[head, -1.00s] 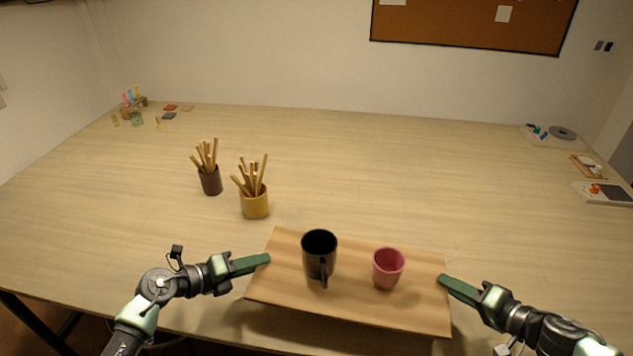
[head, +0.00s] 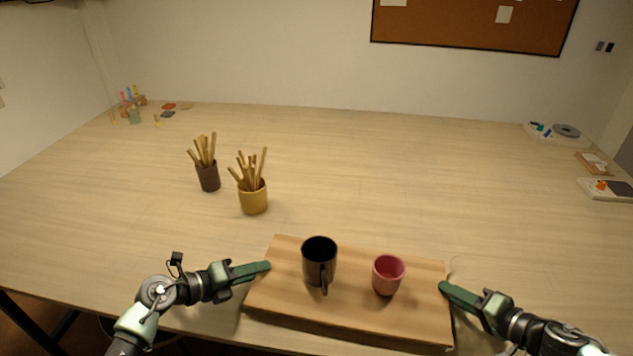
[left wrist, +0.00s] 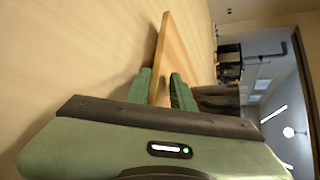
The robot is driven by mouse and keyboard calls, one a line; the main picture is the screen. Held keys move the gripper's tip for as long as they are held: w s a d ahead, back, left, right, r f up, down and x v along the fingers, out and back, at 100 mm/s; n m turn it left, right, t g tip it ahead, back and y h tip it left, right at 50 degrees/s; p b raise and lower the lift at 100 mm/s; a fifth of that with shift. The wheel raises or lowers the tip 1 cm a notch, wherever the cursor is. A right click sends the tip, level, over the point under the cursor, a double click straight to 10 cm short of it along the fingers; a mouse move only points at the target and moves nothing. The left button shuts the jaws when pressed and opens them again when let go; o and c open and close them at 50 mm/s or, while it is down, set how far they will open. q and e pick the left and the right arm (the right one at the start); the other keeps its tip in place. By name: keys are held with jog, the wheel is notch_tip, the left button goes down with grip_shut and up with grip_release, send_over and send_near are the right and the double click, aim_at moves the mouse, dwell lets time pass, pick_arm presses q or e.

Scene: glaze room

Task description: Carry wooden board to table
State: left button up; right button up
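The wooden board (head: 350,314) lies level over the front edge area of the table (head: 400,170), on or just above its top; a small gap cannot be told. On it stand a black mug (head: 319,262) and, to its right, a pink cup (head: 388,276), both upright. My left gripper (head: 266,267) is shut on the board's left edge. In the left wrist view, the board (left wrist: 162,65) runs between the fingers (left wrist: 161,85). My right gripper (head: 445,288) is at the board's right edge and appears shut on it; its lower finger is hidden.
A brown cup of sticks (head: 208,177) and a yellow cup of sticks (head: 253,198) stand behind the board to the left. Small items sit at the far left and far right corners.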

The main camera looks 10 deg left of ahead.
pick_arm(q)
jog(key=o, duration=0.3)
jog(key=shift+s+d, duration=0.1)
jog(key=shift+d, duration=0.1)
pick_arm(e)
jog(key=o, duration=0.4)
jog(key=shift+s+a+r, duration=0.1)
jog(key=shift+s+a, duration=0.05)
jog(key=shift+a, duration=0.2)
jog(key=shift+c, duration=0.2)
pick_arm(q)
jog(key=shift+o, duration=0.2)
jog(key=shift+a+r, duration=0.1)
pick_arm(e)
jog(key=shift+d, duration=0.2)
pick_arm(q)
jog(key=shift+a, duration=0.1)
pick_arm(e)
jog(key=shift+d, duration=0.15)
pick_arm(q)
jog(key=shift+s+a, duration=0.35)
jog(key=v, duration=0.7)
jog(key=shift+d+r, duration=0.15)
jog(key=shift+r, duration=0.15)
pick_arm(e)
jog(key=v, duration=0.6)
jog(key=shift+s+d, duration=0.25)
jog(key=shift+s+d+r, duration=0.3)
jog(key=shift+s+r, duration=0.1)
